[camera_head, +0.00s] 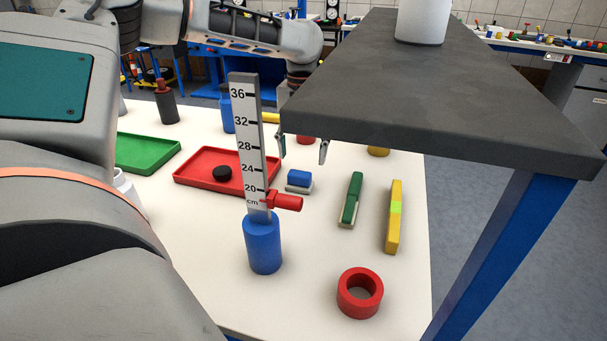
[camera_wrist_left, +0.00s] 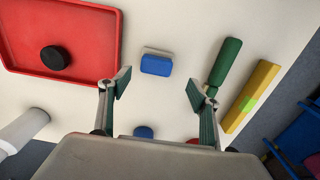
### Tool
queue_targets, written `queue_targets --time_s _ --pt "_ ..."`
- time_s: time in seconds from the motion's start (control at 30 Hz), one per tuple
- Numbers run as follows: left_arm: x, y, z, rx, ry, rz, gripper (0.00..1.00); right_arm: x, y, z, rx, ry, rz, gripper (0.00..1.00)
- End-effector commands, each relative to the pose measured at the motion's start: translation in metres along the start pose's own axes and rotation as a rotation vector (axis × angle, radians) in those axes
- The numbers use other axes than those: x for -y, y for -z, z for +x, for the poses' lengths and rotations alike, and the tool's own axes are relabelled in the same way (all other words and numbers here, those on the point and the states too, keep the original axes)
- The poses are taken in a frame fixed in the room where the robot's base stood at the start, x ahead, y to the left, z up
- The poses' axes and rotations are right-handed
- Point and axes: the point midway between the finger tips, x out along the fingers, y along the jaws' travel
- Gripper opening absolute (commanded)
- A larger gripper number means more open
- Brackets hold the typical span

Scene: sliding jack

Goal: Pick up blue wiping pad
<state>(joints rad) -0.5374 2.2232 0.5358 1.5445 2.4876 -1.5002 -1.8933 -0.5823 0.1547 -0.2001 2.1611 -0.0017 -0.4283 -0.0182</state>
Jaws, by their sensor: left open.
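The blue wiping pad (camera_head: 299,177) is a small blue block with a pale underside, lying on the white table between the red tray and the green-handled tool. It also shows in the left wrist view (camera_wrist_left: 156,65), just beyond the fingertips. My left gripper (camera_head: 303,149) is open and empty above the table. Its two fingers spread to either side of the pad's line in the left wrist view (camera_wrist_left: 158,90), and the pad is apart from both. My right gripper is not in view.
A red tray (camera_head: 200,180) with a black disc is left of the pad. A green-handled tool (camera_head: 352,195) and a yellow level (camera_head: 394,225) lie right. A scale on a blue base (camera_head: 262,243) and red ring (camera_head: 360,293) stand nearer. A dark shelf (camera_head: 440,100) overhangs the right.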

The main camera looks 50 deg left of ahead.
Motion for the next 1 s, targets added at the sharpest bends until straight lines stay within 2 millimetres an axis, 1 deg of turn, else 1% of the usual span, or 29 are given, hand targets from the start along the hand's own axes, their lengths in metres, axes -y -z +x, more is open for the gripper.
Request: queue_targets --time_s 0.03,0.17,0.3,0.4,0.53,0.77,0.8,0.87,0.9,0.93,1.0 --pt "0.000 0.000 0.006 -0.002 0.000 0.000 0.62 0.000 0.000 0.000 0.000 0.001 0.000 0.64" --pt "-0.003 0.001 0.018 -0.001 0.000 -0.001 0.62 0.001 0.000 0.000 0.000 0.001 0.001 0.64" --pt "-0.008 0.001 0.039 -0.003 -0.001 0.000 0.62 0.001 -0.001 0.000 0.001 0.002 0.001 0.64" --pt "-0.008 0.001 0.053 -0.003 -0.001 0.001 0.62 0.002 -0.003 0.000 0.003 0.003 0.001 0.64" --pt "-0.007 0.000 0.060 -0.001 -0.001 0.001 0.62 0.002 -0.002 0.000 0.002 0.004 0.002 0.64" --pt "-0.007 0.000 0.060 0.000 0.000 0.001 0.62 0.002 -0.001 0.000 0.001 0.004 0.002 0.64" --pt "-0.007 0.000 0.060 0.000 0.000 0.001 0.52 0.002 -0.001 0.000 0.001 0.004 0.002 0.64" --pt "-0.007 0.000 0.060 0.000 0.000 0.001 0.37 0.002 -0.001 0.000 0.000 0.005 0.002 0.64" --pt "-0.007 0.000 0.060 0.000 0.000 0.001 0.26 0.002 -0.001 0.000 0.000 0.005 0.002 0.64" --pt "-0.007 0.000 0.060 0.000 0.000 0.001 0.21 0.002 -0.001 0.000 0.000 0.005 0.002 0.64" --pt "-0.007 0.000 0.060 0.000 0.000 0.001 0.21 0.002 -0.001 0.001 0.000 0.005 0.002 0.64"
